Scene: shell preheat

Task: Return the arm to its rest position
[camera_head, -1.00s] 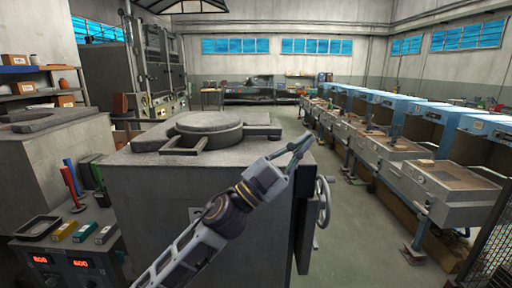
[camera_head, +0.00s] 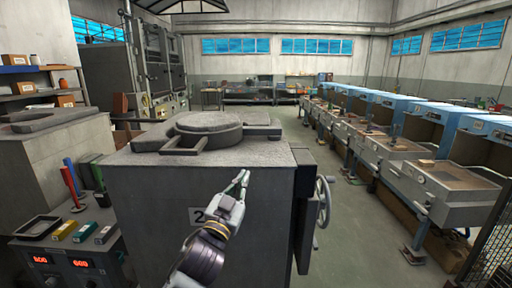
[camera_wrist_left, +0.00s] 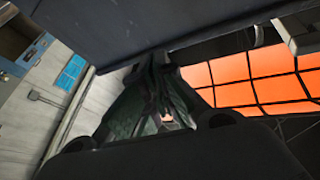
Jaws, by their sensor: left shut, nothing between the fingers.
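My left gripper (camera_head: 241,179) is in front of the grey furnace block (camera_head: 260,226), close to its top front edge and near the number plate (camera_head: 197,215). Its fingers are shut and hold nothing. The left wrist view shows the dark fingers (camera_wrist_left: 165,100) close together, with the dark underside of a large surface above them. My right gripper is not in view.
A round lid (camera_head: 208,122) with a handle frame lies on the furnace top. A handwheel (camera_head: 323,202) sticks out on the furnace's right side. A control box (camera_head: 75,262) with red displays stands at left. A row of blue-hooded benches (camera_head: 390,150) lines the right; the aisle between is clear.

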